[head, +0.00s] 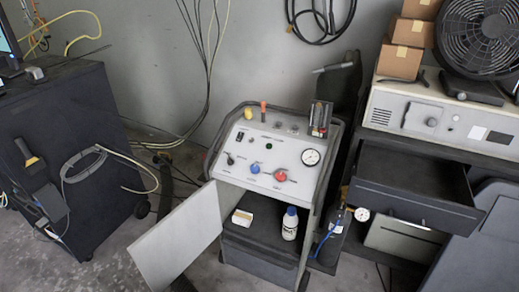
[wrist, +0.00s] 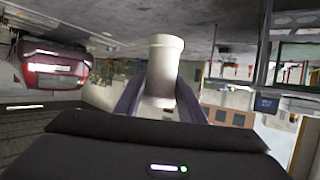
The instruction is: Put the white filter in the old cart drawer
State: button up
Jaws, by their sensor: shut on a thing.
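The white filter (wrist: 166,60), a pale cylinder with a wider rim, is between the fingers of my gripper (wrist: 160,98) in the wrist view. The gripper is shut on it, and its lower part is partly hidden between the fingers. In the head view, a dark drawer (head: 415,212) stands pulled open on the dark cart at the right. Its inside looks empty as far as it shows. My gripper and the filter are not in the head view, so their distance from the drawer cannot be told.
A grey cart (head: 262,152) stands in the middle, its white door (head: 178,243) swung open. A small box (head: 242,217) and a white bottle (head: 290,224) are on its shelf. A small cylinder with a gauge (head: 333,236) stands between the carts. A dark cabinet (head: 100,140) is at left.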

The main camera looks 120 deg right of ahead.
aim_at(414, 181)
jog(key=k, duration=1.55)
jog(key=u, duration=0.8)
jog(key=i, duration=0.15)
jog(key=z, duration=2.4)
jog(key=k, duration=0.85)
